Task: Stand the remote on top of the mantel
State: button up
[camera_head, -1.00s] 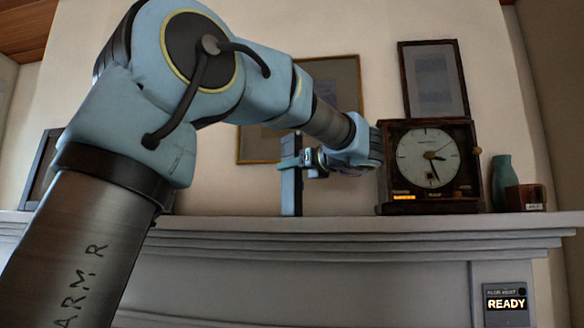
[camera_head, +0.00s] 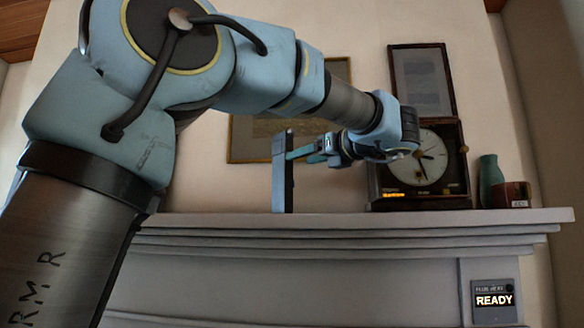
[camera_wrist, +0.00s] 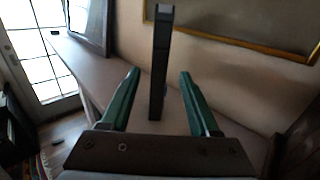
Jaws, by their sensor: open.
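The remote (camera_head: 279,182) is a dark, slim bar standing upright on the mantel (camera_head: 350,220), left of the clock. In the wrist view the remote (camera_wrist: 159,62) rises upright, lined up with the gap between my fingers, its foot on the mantel top (camera_wrist: 90,75). My gripper (camera_head: 298,152) is just right of the remote at about its upper half. In the wrist view my gripper (camera_wrist: 160,74) has its green fingers spread on either side, with visible gaps to the remote. Its fingers are open and hold nothing.
A dark wooden clock (camera_head: 420,203) stands to the right, partly behind my wrist. A teal vase (camera_head: 490,180) and a brown pot (camera_head: 511,195) stand beyond it. Framed pictures (camera_head: 422,80) are on the wall behind. A dark frame (camera_wrist: 92,25) leans on the mantel's far end.

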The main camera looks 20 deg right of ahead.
jog(key=shift+v, duration=1.5)
